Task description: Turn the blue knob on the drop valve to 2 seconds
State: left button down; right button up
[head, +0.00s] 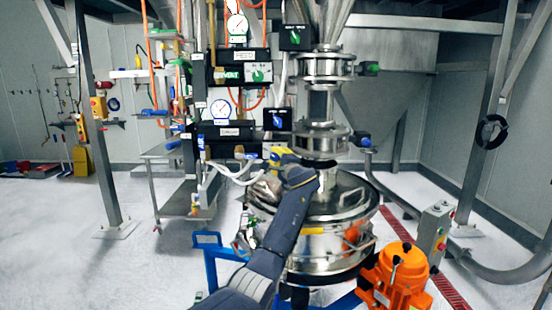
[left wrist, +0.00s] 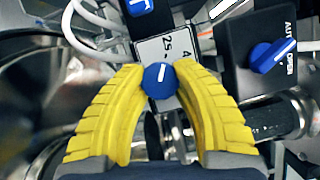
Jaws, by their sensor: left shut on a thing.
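The blue knob (left wrist: 160,80) of the drop valve is between the yellow fingertips of my left gripper (left wrist: 160,78) in the left wrist view. The fingers touch it on both sides. Its white pointer line points about upward in that view. In the head view my left gripper (head: 278,156) reaches up to the valve area, and the knob is hidden or too small to make out. My right gripper is not in view.
A black box with another blue switch (left wrist: 272,55), marked AUTO and OPEN, sits close to the right finger. White hoses (left wrist: 88,35) run at the left. In the head view a steel vessel (head: 340,205) stands below, with an orange motor (head: 398,275) at its right.

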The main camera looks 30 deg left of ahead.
pick_arm(q)
jog(key=c, duration=0.9)
grip_release()
jog(key=v, duration=1.2)
